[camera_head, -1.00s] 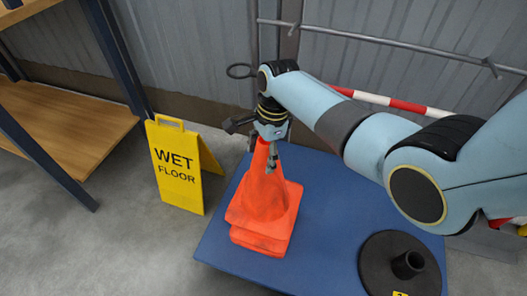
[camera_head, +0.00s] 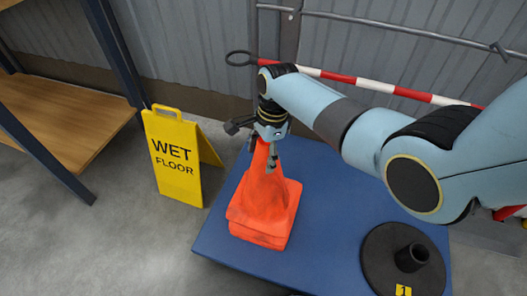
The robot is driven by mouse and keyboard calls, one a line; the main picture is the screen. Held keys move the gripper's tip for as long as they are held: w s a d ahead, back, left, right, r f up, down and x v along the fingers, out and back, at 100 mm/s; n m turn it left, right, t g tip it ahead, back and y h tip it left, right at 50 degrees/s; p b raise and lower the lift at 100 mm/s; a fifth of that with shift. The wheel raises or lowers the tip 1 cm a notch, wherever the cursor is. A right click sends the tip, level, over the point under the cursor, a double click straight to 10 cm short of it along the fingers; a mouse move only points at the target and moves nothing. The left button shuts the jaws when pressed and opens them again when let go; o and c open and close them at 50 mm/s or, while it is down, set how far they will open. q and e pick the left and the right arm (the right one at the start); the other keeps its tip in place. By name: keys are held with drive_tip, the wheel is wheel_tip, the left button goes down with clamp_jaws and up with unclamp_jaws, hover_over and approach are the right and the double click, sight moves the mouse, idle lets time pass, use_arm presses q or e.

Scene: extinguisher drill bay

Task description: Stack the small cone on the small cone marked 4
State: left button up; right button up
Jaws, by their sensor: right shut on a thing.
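An orange cone (camera_head: 266,195) stands upright on the blue platform (camera_head: 330,240). Two square orange bases show one above the other, so one cone sits over another cone (camera_head: 257,238), of which only the lower base edge shows. No number 4 is visible on them. My right gripper (camera_head: 263,155) is at the top of the upper cone, pointing down, with its fingers shut on the cone's tip. My left gripper is not in view.
A black round base with a short tube (camera_head: 411,257) and a yellow tag (camera_head: 403,290) is at the platform's right. A yellow wet floor sign (camera_head: 174,160) stands left of the platform. A wooden shelf (camera_head: 70,125) is at left; a red-and-white bar (camera_head: 375,84) runs behind.

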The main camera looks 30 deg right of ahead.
drive_tip(key=shift+f+b, duration=1.75)
drive_tip(key=shift+f, duration=1)
drive_tip(key=o, duration=1.2)
drive_tip(key=shift+f, duration=0.1)
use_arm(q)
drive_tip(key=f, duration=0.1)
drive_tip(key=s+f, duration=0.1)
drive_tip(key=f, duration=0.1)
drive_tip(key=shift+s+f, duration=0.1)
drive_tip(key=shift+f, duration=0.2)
use_arm(e)
drive_tip(key=o, duration=0.6)
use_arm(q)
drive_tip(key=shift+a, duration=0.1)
